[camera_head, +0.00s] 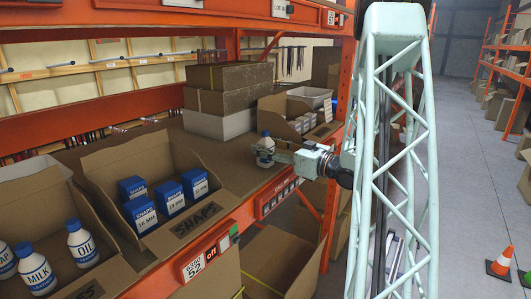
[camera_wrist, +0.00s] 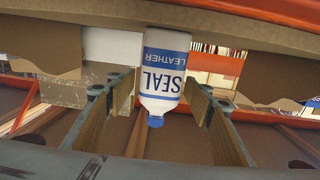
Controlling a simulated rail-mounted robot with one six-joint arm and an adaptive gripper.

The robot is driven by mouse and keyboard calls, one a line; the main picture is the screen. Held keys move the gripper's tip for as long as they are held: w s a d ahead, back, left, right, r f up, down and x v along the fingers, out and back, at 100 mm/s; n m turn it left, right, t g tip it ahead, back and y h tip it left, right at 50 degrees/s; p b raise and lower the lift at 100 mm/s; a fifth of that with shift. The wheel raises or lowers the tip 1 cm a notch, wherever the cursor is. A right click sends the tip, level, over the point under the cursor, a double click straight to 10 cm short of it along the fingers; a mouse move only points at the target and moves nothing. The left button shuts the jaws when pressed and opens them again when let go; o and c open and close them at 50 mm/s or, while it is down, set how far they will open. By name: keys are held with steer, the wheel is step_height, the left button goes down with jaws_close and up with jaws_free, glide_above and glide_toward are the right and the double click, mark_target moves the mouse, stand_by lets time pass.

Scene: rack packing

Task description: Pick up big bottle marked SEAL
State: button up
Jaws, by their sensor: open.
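The big white bottle marked SEAL (camera_wrist: 163,75) has a blue cap and blue lettering. It is upside down in the wrist view, between the two fingers of my gripper (camera_wrist: 158,92). The fingers are open, with a gap visible on each side of the bottle. In the head view the bottle (camera_head: 265,151) looks upright on the shelf (camera_head: 235,162), near its front edge. My gripper (camera_head: 285,155) reaches it from the right, and its near finger hides part of the bottle.
A box marked SNAPS (camera_head: 197,220) holds several blue-and-white cartons. An open carton (camera_head: 322,131) sits just beyond the bottle. Stacked brown boxes (camera_head: 229,88) stand behind. An orange upright (camera_head: 345,85) is close to my arm.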

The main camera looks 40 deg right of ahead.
mark_target(268, 138)
steer(key=shift+c, duration=0.4)
steer(key=c, duration=1)
steer(key=shift+r, duration=0.1)
steer(key=shift+r+b, duration=0.3)
steer(key=shift+r, duration=1.15)
steer(key=shift+s+r, duration=0.1)
steer(key=shift+r, duration=0.15)
steer(key=s+d, duration=0.2)
steer(key=s, duration=0.2)
steer(key=s+d+r+b, duration=0.1)
steer(key=s+d, duration=0.2)
steer(key=s, duration=0.2)
steer(key=s+d+b, duration=0.1)
steer(key=s+d, duration=0.1)
steer(key=s, duration=0.3)
steer(key=shift+d+r, duration=0.2)
steer(key=shift+d, duration=0.1)
